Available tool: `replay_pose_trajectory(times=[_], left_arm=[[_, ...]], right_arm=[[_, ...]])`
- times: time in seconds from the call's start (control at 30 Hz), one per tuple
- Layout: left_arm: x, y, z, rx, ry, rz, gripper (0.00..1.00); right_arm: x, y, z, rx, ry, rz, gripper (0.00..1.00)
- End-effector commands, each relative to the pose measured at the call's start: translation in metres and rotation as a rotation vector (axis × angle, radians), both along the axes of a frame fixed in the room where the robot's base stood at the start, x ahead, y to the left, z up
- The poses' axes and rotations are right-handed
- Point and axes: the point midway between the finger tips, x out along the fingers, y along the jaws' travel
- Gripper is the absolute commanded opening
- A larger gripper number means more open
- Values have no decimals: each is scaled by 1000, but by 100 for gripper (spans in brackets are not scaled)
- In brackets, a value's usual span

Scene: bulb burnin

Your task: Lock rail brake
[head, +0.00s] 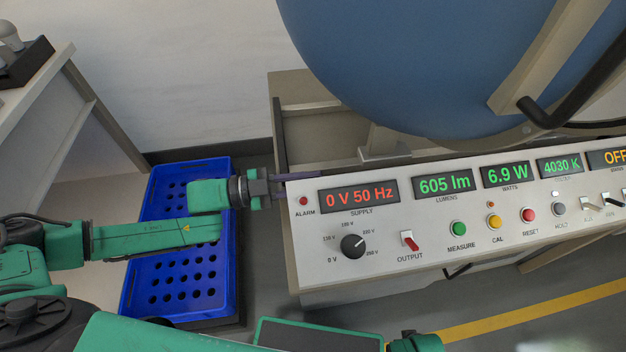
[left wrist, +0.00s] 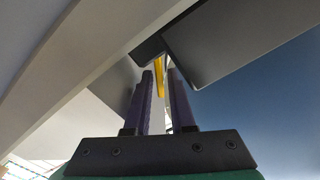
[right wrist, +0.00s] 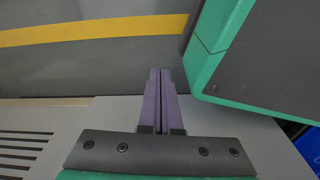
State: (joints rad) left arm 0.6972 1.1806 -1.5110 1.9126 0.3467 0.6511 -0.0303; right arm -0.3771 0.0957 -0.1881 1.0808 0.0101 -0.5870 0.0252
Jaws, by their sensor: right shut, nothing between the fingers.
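My left gripper (head: 300,174) reaches in at the panel's back left corner, its fingertips partly hidden there. In the left wrist view its purple fingers (left wrist: 160,72) stand apart with a gap between them. A narrow yellow piece (left wrist: 160,62) shows at that gap, below a dark grey part; I cannot tell whether it is the rail brake or whether the fingers touch it. No part is clearly recognisable as the rail brake. My right gripper (right wrist: 160,72) is shut and empty, pointing over the grey floor beside a light grey surface.
The control panel (head: 375,236) with displays, a knob and buttons fills the right. A large blue sphere (head: 400,60) overhangs it. A blue perforated crate (head: 222,290) lies below my left arm. A table (head: 60,65) stands at upper left. A yellow stripe (head: 540,312) marks the floor.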

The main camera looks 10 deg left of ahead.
Motion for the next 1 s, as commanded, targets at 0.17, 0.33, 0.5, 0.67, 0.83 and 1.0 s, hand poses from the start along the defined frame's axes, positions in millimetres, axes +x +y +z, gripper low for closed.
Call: replay_pose_trajectory(times=[0.17, 0.33, 0.5, 0.67, 0.83, 1.0], left_arm=[[3, -9, 0, 1, 0, 0, 22], [3, -8, 0, 1, 1, 0, 19], [3, -8, 0, 1, 1, 0, 0], [3, -8, 2, -6, 21, 0, 0], [7, -7, 7, -43, 141, -1, 0], [14, -5, 9, -101, 320, 0, 0]], right_arm=[[1, 0, 0, 0, -2, 0, 0], [1, 0, 0, 0, -2, -1, 0], [1, 0, 0, 0, -1, 0, 0], [-2, 0, 2, 0, -1, 2, 0], [-38, -7, -4, -5, 15, 16, 0], [-75, -15, -4, -9, 17, 33, 0]])
